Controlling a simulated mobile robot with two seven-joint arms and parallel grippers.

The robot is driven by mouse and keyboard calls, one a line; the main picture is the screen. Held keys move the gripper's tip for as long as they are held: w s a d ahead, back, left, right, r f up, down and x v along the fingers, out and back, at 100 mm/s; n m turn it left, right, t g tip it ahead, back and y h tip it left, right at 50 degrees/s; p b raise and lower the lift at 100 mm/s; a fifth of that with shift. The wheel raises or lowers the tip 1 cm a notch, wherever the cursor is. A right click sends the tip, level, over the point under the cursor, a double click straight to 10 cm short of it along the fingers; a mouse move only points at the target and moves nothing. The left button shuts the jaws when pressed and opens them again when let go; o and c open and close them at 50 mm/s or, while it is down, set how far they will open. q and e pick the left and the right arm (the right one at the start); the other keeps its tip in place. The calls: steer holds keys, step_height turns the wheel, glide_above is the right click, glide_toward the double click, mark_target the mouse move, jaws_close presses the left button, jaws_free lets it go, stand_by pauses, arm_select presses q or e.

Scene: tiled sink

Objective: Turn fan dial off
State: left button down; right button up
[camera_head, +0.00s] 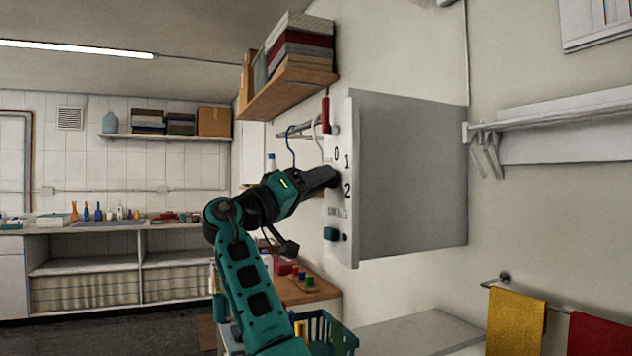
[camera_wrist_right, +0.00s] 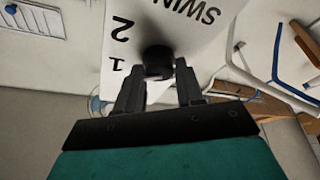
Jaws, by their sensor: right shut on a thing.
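The fan box (camera_head: 410,170) is a grey and white housing fixed to the wall. Its front panel (camera_head: 343,215) carries the marks 0, 1 and 2. In the right wrist view the fan dial (camera_wrist_right: 157,60) is a round black knob on the white panel, beside the marks 1 and 2. My right gripper (camera_head: 334,177) reaches the panel from the left at the marks. In the right wrist view its two fingers (camera_wrist_right: 158,82) stand on either side of the dial and are shut on it. The gripper hides the dial in the head view. My left gripper is not in view.
A teal knob (camera_head: 331,234) sits lower on the panel. A wooden shelf with books (camera_head: 288,84) hangs above left of the box. A green basket (camera_head: 326,332) stands below. Yellow (camera_head: 515,322) and red towels hang at the right.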

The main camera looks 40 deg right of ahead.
steer(key=shift+s+r+n+t+y+p, duration=0.1)
steer(key=shift+n+t+y+p, duration=0.75)
steer(key=shift+n, duration=1.25)
steer(key=shift+r+n+t+y+p, duration=0.1)
steer(key=shift+n+t+y+p, duration=0.25)
steer(key=shift+n+p, duration=1.35)
steer(key=shift+s+r+n+t+y+p, duration=0.1)
steer(key=shift+n+t+y+p, duration=0.5)
steer(key=shift+n, duration=1.9)
steer(key=shift+w, duration=0.1)
steer(key=o, duration=1)
steer(key=s+a+b, duration=0.1)
steer(key=a, duration=1.2)
